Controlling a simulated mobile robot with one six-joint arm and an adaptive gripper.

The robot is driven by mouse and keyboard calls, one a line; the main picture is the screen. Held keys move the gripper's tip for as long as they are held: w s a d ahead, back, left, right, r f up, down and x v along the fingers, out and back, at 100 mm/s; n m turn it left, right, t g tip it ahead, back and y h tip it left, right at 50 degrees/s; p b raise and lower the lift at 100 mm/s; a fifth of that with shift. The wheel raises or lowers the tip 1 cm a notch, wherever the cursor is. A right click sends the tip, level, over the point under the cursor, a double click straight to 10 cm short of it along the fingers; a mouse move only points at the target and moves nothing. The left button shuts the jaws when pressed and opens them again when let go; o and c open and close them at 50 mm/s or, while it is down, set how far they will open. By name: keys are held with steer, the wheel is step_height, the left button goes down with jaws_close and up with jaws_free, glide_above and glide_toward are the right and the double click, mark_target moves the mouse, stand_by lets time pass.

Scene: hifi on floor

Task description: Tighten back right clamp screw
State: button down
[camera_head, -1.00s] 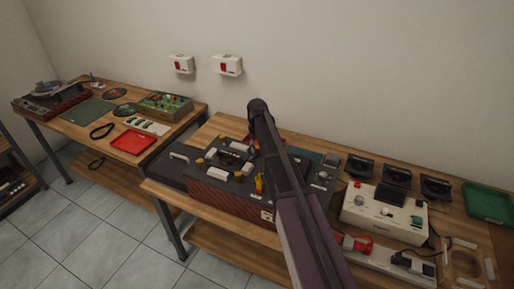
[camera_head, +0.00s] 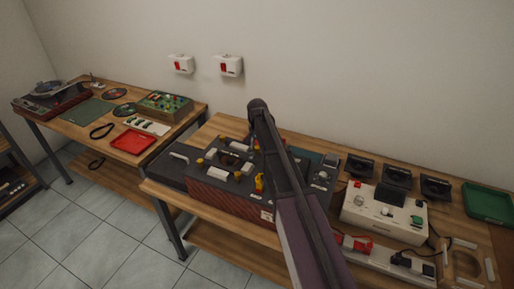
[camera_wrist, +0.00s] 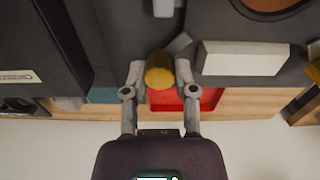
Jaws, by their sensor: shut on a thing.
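The dark machine with wood-look sides (camera_head: 225,198) stands on the right-hand workbench. Its top carries white bars and several yellow screw heads, such as one at the front (camera_head: 259,183) and one at the left (camera_head: 199,162). In the wrist view, my gripper (camera_wrist: 160,78) has its two fingers on either side of a yellow clamp screw head (camera_wrist: 160,68), shut on it. A white bar (camera_wrist: 243,58) lies beside this screw on the dark top. In the head view, my arm hides the gripper and the screw it holds.
A white control box (camera_head: 385,212) and several black units (camera_head: 397,175) stand right of the machine. A green tray (camera_head: 488,202) is at the far right. A red tray (camera_head: 132,142) lies on the left bench. In the wrist view, a red object (camera_wrist: 207,99) lies just beyond the screw.

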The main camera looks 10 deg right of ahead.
steer(key=shift+w+m, duration=0.1)
steer(key=shift+m, duration=0.3)
steer(key=shift+c, duration=2)
jaws_free()
steer(key=shift+n, duration=0.3)
